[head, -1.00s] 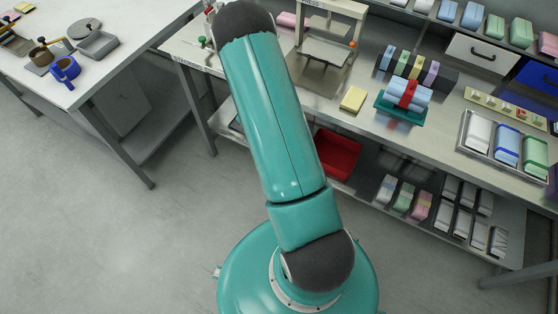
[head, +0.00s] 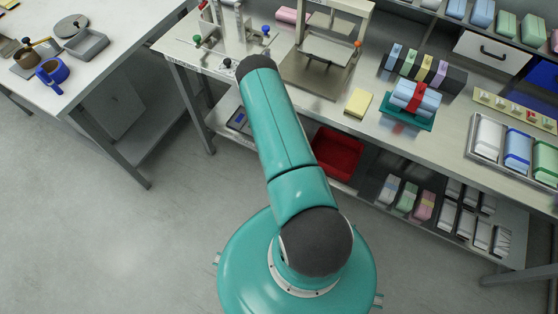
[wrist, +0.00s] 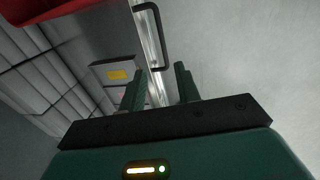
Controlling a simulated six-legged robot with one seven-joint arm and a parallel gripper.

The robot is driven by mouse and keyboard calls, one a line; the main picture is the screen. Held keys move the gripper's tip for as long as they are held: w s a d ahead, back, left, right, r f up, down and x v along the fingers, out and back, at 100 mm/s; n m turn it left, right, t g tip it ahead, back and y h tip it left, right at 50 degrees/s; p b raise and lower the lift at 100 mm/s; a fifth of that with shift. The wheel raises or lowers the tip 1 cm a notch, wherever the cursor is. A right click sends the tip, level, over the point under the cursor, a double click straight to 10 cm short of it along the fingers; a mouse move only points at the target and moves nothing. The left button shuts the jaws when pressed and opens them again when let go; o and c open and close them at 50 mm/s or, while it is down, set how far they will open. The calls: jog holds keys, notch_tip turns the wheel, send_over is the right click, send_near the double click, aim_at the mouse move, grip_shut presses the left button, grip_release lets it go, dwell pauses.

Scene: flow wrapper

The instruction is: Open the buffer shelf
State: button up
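In the wrist view a black bar handle (wrist: 163,38) stands on a long bright metal edge (wrist: 150,55), which looks like the front of the lower shelf under the bench. My gripper (wrist: 161,84) has two teal fingers spread apart with nothing between them. It points at this edge, and the handle lies beyond the fingertips, seemingly apart from them. In the head view the lower shelf (head: 362,200) holds wrapped packs (head: 406,197). My gripper and the handle are hidden there by my arm.
A red bin (head: 337,153) sits on the lower shelf and also shows in the wrist view (wrist: 40,8). The bench above carries a press (head: 328,50) and a teal tray (head: 405,119). Open floor (head: 110,240) lies to the left.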

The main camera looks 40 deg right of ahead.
jog(key=f, duration=0.4)
jog(key=d+f, duration=0.1)
jog(key=f, duration=0.4)
jog(key=d+f, duration=0.1)
jog(key=f, duration=0.3)
jog(key=shift+w+f, duration=0.15)
jog(key=shift+w, duration=0.05)
jog(key=shift+c, duration=0.4)
grip_shut()
